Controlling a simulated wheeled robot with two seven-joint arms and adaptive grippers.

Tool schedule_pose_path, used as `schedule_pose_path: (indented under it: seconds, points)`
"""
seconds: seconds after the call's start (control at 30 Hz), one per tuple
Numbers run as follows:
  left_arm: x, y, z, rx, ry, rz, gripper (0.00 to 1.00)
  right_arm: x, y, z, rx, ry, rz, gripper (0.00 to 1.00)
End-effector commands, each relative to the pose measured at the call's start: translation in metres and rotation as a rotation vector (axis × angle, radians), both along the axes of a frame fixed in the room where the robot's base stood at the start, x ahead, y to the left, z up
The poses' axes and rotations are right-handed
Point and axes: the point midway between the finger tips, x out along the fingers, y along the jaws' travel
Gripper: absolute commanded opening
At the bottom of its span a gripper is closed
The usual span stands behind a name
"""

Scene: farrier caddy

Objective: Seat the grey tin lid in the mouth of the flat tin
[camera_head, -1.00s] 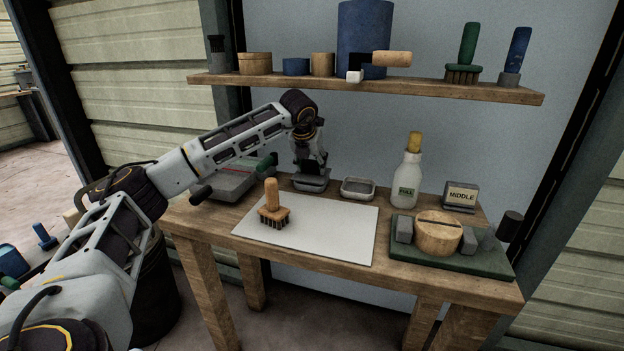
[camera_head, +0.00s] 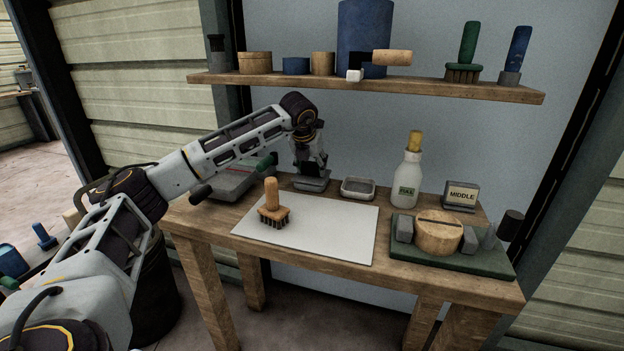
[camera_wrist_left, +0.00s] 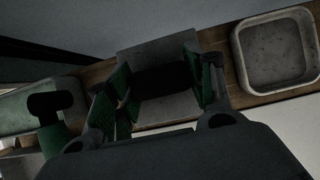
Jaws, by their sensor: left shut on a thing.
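The grey tin lid (camera_head: 311,184) is at the back of the bench under my left gripper (camera_head: 312,169). In the left wrist view, the lid (camera_wrist_left: 150,40) is a square grey plate with a dark grip on top. My left gripper (camera_wrist_left: 163,85) is shut on that grip, with green-padded fingers on both sides. I cannot tell whether the lid touches the bench. The flat tin (camera_head: 358,195) is a shallow, open grey tin just right of the lid and apart from it. It also shows at the right of the left wrist view (camera_wrist_left: 240,65). My right gripper is not in view.
A wooden brush (camera_head: 272,205) stands on a pale sheet (camera_head: 335,225) in front. A grey box (camera_head: 232,184) is left of the lid. A white bottle (camera_head: 406,180), a MIDDLE sign (camera_head: 461,196) and a green board (camera_head: 455,262) are right. A shelf (camera_head: 420,88) runs above.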

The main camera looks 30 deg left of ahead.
Motion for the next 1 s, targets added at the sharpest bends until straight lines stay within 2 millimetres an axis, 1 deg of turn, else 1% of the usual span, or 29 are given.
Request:
schedule_pose_path:
  seconds: [1.0]
  points:
    - [-0.0005, -0.0003, -0.0085, -0.001, 0.003, 0.0, 0.05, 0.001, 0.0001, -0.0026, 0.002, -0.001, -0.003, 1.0]
